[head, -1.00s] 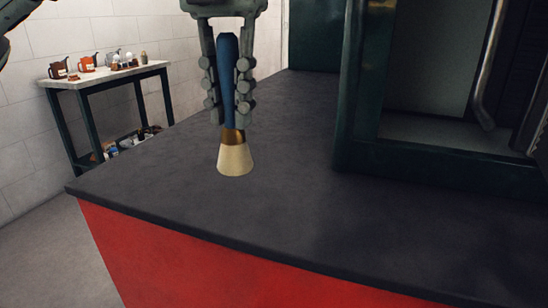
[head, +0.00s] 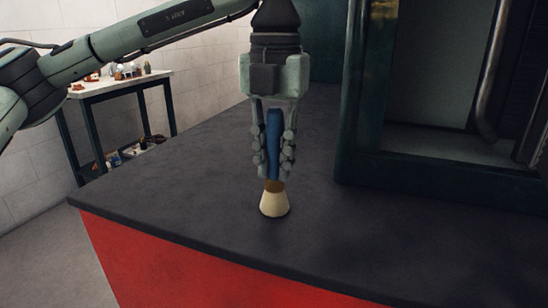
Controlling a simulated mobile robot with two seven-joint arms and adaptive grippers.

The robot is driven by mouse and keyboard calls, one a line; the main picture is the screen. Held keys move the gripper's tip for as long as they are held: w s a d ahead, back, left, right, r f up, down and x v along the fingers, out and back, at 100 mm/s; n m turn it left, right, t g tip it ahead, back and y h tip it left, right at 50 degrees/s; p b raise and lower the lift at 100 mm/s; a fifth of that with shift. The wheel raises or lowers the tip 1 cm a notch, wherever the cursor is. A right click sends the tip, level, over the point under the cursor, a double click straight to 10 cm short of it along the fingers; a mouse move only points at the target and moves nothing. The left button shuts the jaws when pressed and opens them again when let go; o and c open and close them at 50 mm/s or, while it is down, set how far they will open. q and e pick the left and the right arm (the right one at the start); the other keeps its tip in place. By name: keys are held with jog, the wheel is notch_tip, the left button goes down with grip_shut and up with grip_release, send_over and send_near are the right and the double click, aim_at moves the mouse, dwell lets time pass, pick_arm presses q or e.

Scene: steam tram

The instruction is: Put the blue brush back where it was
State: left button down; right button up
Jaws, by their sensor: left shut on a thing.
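The blue brush (head: 274,201) has a blue handle, a brass-coloured collar and cream bristles. It hangs upright, bristles down, in my left gripper (head: 273,165), which is shut on the handle. The bristle end is at or just above the dark top (head: 190,185) of the red-sided platform; I cannot tell if it touches. My right gripper is not in view.
A dark green cab frame (head: 362,100) with a pipe inside rises to the right of the brush. A side table (head: 125,85) with several small items stands at the back left, partly behind my arm. The dark top around the brush is clear.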

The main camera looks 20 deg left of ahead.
aim_at(275, 108)
pick_arm(q)
jog(key=shift+f, duration=0.15)
jog(key=c, duration=1.4)
grip_release()
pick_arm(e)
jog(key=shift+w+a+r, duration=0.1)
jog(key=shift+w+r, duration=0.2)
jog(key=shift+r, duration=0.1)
pick_arm(q)
jog(key=shift+r, duration=0.45)
notch_tip(275, 108, up, 7)
jog(key=shift+r, duration=0.1)
notch_tip(275, 108, up, 4)
jog(key=shift+d+f+p, duration=0.1)
jog(key=shift+f+p, duration=0.1)
jog(key=shift+p, duration=0.4)
jog(key=shift+r, duration=0.3)
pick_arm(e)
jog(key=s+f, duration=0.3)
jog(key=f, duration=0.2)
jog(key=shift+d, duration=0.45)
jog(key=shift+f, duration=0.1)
